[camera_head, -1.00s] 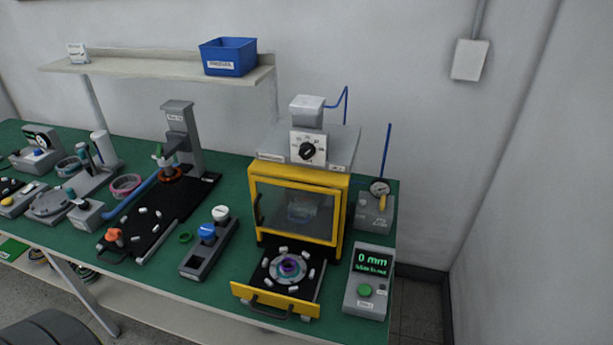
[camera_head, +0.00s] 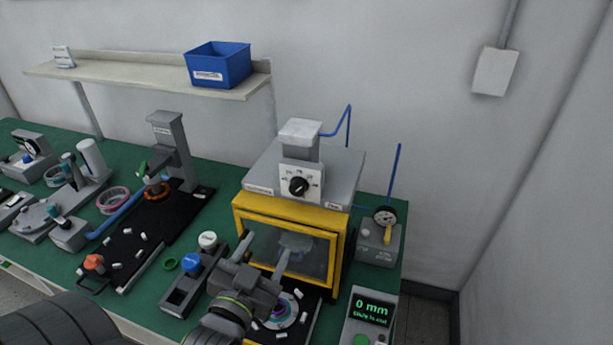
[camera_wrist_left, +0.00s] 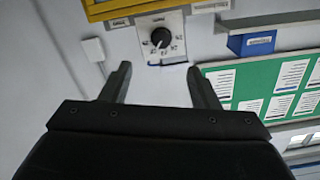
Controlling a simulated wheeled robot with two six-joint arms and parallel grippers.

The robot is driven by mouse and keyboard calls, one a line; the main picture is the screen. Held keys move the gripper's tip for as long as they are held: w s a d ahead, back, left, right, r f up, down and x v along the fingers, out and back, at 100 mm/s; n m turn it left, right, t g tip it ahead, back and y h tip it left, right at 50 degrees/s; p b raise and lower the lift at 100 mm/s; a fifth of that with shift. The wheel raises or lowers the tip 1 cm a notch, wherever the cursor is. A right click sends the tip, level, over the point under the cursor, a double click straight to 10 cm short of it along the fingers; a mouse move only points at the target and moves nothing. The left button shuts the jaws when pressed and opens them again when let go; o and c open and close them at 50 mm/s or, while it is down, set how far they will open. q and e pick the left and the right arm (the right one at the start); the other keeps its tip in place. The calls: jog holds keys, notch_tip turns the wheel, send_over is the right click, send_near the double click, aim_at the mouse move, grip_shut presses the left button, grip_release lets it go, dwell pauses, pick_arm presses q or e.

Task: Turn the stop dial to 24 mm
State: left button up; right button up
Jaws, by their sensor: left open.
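The stop dial (camera_head: 299,186) is a black knob on a white scale plate, on the front of the grey head above the yellow-framed press. It also shows in the left wrist view (camera_wrist_left: 161,38), ahead of the fingers, with its pointer mark too small to read. My left gripper (camera_head: 266,249) is open and empty, below the dial and in front of the press window. Its two fingers show in the left wrist view (camera_wrist_left: 158,72), apart from the dial. The display (camera_head: 371,310) reads 0 mm, with smaller text under it. My right gripper is out of view.
The yellow press frame (camera_head: 244,208) stands close behind my left gripper. A gauge box (camera_head: 378,248) with a blue rod stands to its right. A white-capped and blue-capped block (camera_head: 182,290) stands left. A blue bin (camera_head: 217,67) sits on the shelf. Space before the dial is clear.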

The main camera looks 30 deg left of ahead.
pick_arm(q)
jog(key=b, duration=0.4)
send_near(296, 191)
jog(key=p+x, duration=0.2)
jog(key=x, duration=0.6)
jog(key=shift+r+p, duration=0.15)
jog(key=shift+p, duration=0.2)
jog(key=shift+w+a, duration=0.1)
jog(key=shift+w, duration=0.55)
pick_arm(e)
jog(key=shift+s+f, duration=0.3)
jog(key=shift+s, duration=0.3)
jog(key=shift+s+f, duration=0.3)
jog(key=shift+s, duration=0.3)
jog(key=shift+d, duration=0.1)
